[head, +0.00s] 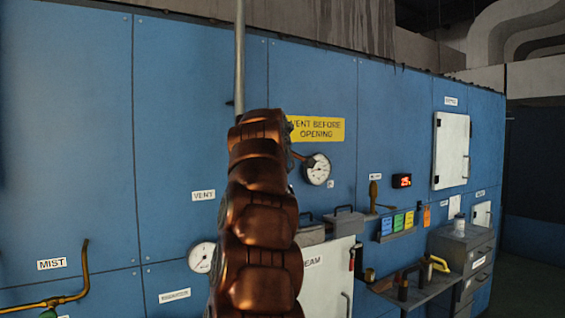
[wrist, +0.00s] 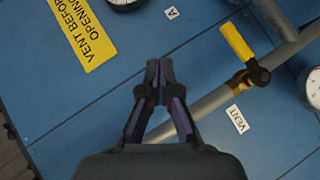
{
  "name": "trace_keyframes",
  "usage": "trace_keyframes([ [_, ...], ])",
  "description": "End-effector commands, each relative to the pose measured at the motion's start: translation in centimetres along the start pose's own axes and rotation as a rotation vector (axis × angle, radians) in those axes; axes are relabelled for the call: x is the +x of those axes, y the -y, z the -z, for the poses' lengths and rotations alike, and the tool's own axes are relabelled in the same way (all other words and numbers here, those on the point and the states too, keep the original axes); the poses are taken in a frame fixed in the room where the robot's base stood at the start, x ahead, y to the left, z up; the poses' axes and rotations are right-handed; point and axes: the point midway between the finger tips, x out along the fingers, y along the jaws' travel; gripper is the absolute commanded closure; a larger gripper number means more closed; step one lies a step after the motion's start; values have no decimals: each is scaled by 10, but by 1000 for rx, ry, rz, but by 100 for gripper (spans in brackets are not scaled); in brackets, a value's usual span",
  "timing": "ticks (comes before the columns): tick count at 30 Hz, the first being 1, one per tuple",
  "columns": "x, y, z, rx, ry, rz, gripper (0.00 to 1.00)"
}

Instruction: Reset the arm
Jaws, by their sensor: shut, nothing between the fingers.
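My gripper (wrist: 159,64) is shut and empty in the wrist view, its fingertips together in front of the blue panel (wrist: 130,85). In the head view my copper-coloured arm rises through the middle of the picture and hides part of the panel, and the gripper itself cannot be made out there. In the wrist view a yellow lever handle (wrist: 237,42) on a grey pipe (wrist: 205,108) is to the right of the fingertips, apart from them.
A yellow "VENT BEFORE OPENING" sign (head: 318,129) and a gauge (head: 317,169) are beside the arm. A second gauge (head: 202,257) is at its left. A shelf (head: 415,287) with tools and a grey drawer cabinet (head: 462,255) stand at the right. A brass pipe (head: 70,298) is at lower left.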

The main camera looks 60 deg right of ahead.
Motion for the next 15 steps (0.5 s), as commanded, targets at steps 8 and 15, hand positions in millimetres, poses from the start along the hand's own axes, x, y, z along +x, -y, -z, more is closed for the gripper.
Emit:
trace_keyframes([
  [8, 0, 0, 0, 0, 0, 0, 100],
  [15, -4, 18, 14, 0, -22, 39, 100],
])
